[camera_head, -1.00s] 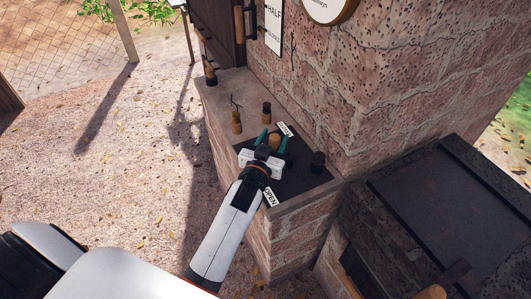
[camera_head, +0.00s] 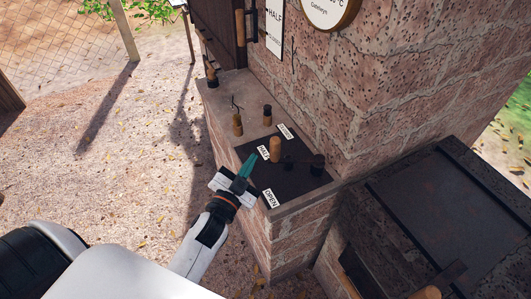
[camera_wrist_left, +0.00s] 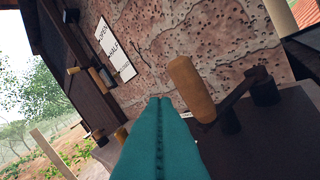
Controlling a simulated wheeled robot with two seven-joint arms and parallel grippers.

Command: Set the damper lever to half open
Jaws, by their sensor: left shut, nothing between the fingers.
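The damper lever has an upright wooden handle (camera_head: 275,149) on a dark arm. Its pivot post (camera_head: 318,164) is to the right on a dark plate. The handle stands beside the HALF label (camera_head: 264,153), between the CLOSED label (camera_head: 285,131) and the OPEN label (camera_head: 270,198). The arm points roughly toward HALF. My left gripper (camera_head: 252,158) has teal fingers, is shut and empty, and is left of the handle, apart from it. In the left wrist view the shut fingers (camera_wrist_left: 160,101) show left of the handle (camera_wrist_left: 190,89).
The plate lies on a stone ledge (camera_head: 235,88) against a brick wall (camera_head: 400,80). A sign (camera_head: 274,25) hangs on the wall. A dark metal cover (camera_head: 450,220) is at right.

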